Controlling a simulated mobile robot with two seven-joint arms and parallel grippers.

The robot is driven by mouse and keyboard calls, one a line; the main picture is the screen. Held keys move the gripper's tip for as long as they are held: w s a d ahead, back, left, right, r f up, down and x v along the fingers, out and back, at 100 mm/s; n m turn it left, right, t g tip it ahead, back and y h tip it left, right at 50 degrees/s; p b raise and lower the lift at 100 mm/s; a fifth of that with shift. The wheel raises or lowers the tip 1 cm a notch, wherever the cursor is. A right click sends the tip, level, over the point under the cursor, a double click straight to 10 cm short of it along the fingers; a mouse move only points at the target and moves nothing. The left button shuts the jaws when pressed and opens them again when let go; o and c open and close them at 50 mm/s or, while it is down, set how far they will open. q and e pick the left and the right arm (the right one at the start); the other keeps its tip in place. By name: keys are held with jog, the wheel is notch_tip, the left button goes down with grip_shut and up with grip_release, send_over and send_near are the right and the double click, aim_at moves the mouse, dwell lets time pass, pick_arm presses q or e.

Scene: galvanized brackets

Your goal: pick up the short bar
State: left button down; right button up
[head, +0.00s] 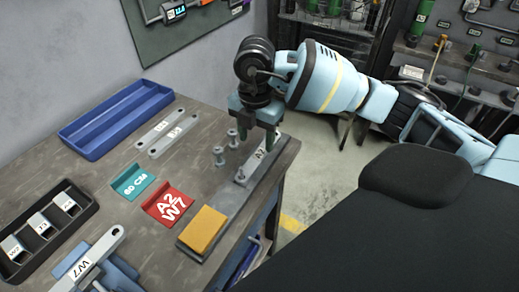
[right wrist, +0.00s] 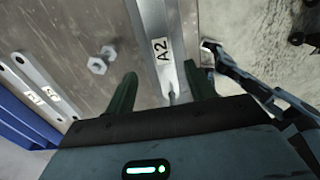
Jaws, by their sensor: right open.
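A grey metal bar labelled A2 (head: 258,157) lies on a flat metal strip near the table's right edge. Its label also shows in the right wrist view (right wrist: 161,49). My right gripper (head: 257,143) points down over the far part of this bar. In the right wrist view its two fingers (right wrist: 161,88) are apart, one on each side of the bar's end, with nothing clamped. How deep the fingertips reach is hard to tell.
Upright bolts (head: 219,156) stand just left of the A2 bar. A yellow block (head: 203,229) sits on the strip's near end. Two pale bars (head: 173,138), a blue tray (head: 118,119), a black bin (head: 81,203) and a W7 bar (head: 95,257) lie further left.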

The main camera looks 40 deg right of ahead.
aim_at(258, 156)
jog(key=f, duration=0.5)
jog(key=shift+s+d, duration=0.15)
jog(key=shift+s, duration=0.05)
grip_shut()
